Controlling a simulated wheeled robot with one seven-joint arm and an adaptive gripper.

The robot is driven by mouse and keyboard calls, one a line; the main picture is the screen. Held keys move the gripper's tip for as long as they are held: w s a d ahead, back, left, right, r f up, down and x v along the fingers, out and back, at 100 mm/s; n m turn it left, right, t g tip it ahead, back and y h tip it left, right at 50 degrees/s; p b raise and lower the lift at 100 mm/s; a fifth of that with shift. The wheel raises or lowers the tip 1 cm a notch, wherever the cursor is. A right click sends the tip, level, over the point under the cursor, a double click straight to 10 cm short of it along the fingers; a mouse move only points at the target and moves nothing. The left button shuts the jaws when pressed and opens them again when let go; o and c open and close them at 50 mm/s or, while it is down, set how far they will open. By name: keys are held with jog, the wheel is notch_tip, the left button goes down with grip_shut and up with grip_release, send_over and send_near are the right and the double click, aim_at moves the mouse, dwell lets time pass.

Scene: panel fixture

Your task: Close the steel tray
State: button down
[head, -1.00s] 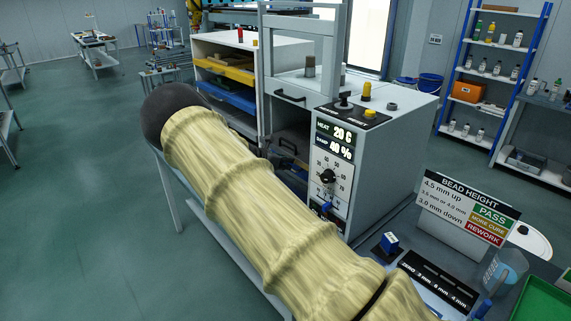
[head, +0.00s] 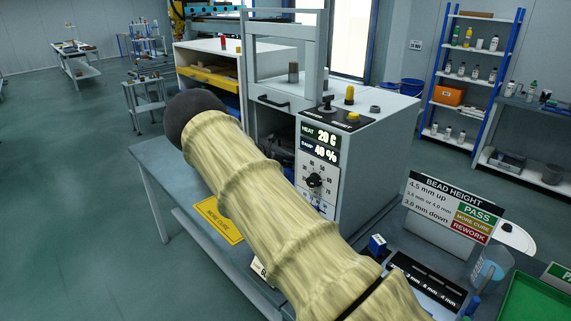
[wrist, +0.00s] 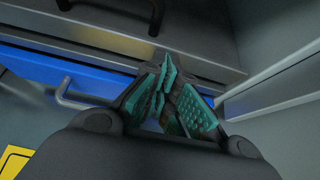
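In the wrist view, a grey steel-coloured front with a black handle (wrist: 110,8), likely the steel tray (wrist: 190,32), spans the top. Below it is a blue front (wrist: 75,78), with a grey bar handle (wrist: 75,103) at the left. My gripper (wrist: 166,62) has teal pads whose tips come together in front of these fronts; nothing shows between them. How far the tray is out, and whether the gripper touches it, I cannot tell. In the head view, my pale sleeved arm hides the gripper and the cabinet's lower part.
The white cabinet (head: 265,55) with a yellow tray (head: 210,77) stands behind my arm. To its right is the grey panel fixture (head: 375,140). A grey table (head: 165,180) with a yellow card (head: 218,219) lies under my arm. Open floor is at the left.

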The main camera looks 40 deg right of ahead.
jog(key=shift+d+r, duration=0.3)
jog(key=shift+r, duration=0.05)
jog(key=a+f+b+v, duration=0.1)
jog(key=f+b+v, duration=0.1)
jog(key=v, duration=1.1)
jog(key=shift+a, duration=0.45)
jog(key=shift+s+f, duration=0.1)
jog(key=shift+f, duration=0.05)
